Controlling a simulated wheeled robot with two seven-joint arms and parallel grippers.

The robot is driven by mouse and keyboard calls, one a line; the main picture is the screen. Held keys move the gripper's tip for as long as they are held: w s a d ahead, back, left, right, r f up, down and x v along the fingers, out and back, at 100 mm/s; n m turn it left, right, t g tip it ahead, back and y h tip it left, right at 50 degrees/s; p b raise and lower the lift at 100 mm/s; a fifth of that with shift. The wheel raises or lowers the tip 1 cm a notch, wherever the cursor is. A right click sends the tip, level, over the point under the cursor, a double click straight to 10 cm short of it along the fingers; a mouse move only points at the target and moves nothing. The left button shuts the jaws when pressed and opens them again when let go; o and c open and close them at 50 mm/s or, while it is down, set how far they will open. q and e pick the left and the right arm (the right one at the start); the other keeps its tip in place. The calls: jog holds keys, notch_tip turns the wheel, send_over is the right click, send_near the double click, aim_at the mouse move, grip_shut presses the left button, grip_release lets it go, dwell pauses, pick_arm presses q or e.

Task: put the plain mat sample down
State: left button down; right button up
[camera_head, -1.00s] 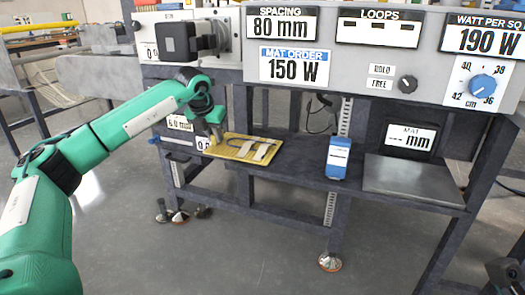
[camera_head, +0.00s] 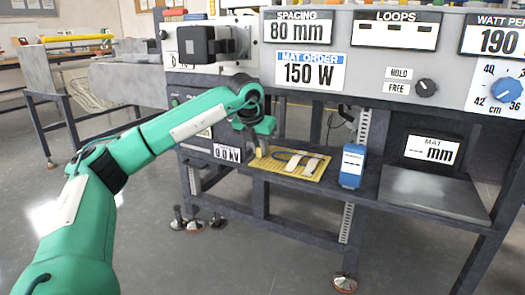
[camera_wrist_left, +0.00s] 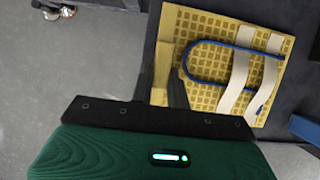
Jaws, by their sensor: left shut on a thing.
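The mat sample (camera_head: 263,163) is a yellow gridded piece with a blue looped wire and two pale strips on it. In the head view it is at the lower shelf, left of the blue box. It also fills the upper middle of the left wrist view (camera_wrist_left: 207,88). My left gripper (camera_head: 252,140) is shut on the mat's left edge, and its dark fingers (camera_wrist_left: 172,88) show there in the left wrist view. The mat looks level and low over the shelf; I cannot tell whether it touches it. My right gripper is not in view.
The dark shelf (camera_head: 362,195) runs along the bench front. A blue box (camera_head: 352,167) stands close to the mat's right side. A grey plate (camera_head: 430,194) with a "MAT -- mm" display (camera_head: 432,150) is further right. The control panel (camera_head: 385,75) overhangs the shelf.

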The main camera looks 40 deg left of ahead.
pick_arm(q)
jog(key=shift+d+r, duration=0.15)
jog(key=shift+d, duration=0.1)
jog(key=c, duration=1.4)
grip_release()
jog(key=shift+o, duration=0.2)
